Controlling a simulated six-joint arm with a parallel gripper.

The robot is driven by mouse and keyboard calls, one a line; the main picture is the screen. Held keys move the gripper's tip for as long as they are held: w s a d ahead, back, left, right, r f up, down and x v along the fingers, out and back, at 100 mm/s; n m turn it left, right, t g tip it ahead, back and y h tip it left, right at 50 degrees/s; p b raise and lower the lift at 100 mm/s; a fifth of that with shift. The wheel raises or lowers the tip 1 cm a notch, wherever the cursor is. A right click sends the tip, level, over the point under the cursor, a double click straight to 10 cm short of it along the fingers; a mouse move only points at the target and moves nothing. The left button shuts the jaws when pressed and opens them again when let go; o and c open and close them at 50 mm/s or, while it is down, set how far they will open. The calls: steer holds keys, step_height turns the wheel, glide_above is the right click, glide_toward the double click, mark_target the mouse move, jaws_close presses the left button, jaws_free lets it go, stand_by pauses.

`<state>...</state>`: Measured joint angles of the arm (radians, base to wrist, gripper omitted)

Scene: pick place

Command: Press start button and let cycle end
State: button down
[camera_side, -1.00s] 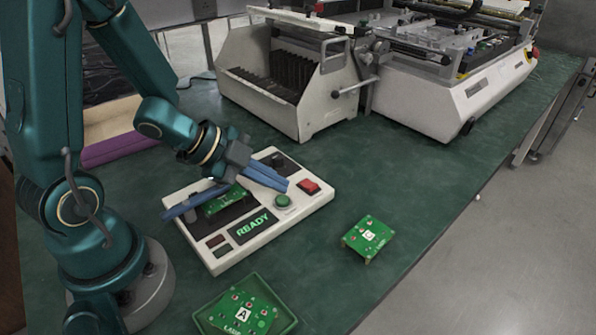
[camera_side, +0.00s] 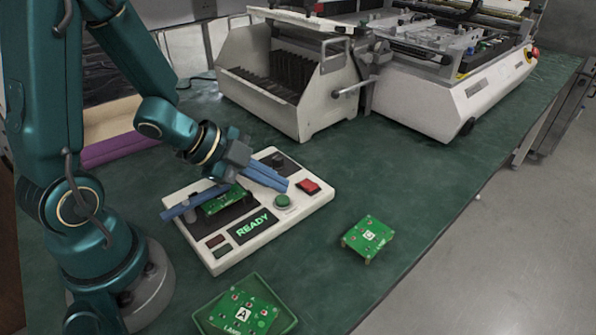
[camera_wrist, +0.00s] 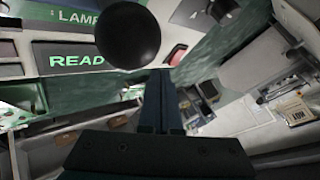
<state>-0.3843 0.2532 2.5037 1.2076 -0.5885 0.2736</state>
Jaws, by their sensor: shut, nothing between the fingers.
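The console (camera_side: 310,204) is a pale box on the green bench, with its display (camera_side: 252,226) lit green and reading READY. The display also shows in the wrist view (camera_wrist: 76,60). A green board (camera_side: 224,201) lies in the console's dark recess. My gripper (camera_side: 286,186) is shut and empty, its tips just above and behind the green button; contact cannot be told. In the wrist view the closed fingers (camera_wrist: 161,75) point past a black ball-shaped knob (camera_wrist: 128,35).
A board marked A (camera_side: 243,308) sits in a green tray (camera_side: 290,322); a board marked C (camera_side: 368,237) lies on the bench. Machines (camera_side: 455,100) stand at the back.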

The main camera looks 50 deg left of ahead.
mark_target(276, 204)
steer(key=shift+f, duration=0.45)
steer(key=shift+f, duration=0.4)
stand_by(0.6)
steer(key=shift+r, duration=0.85)
steer(key=shift+r, duration=0.1)
steer(key=shift+r, duration=2.45)
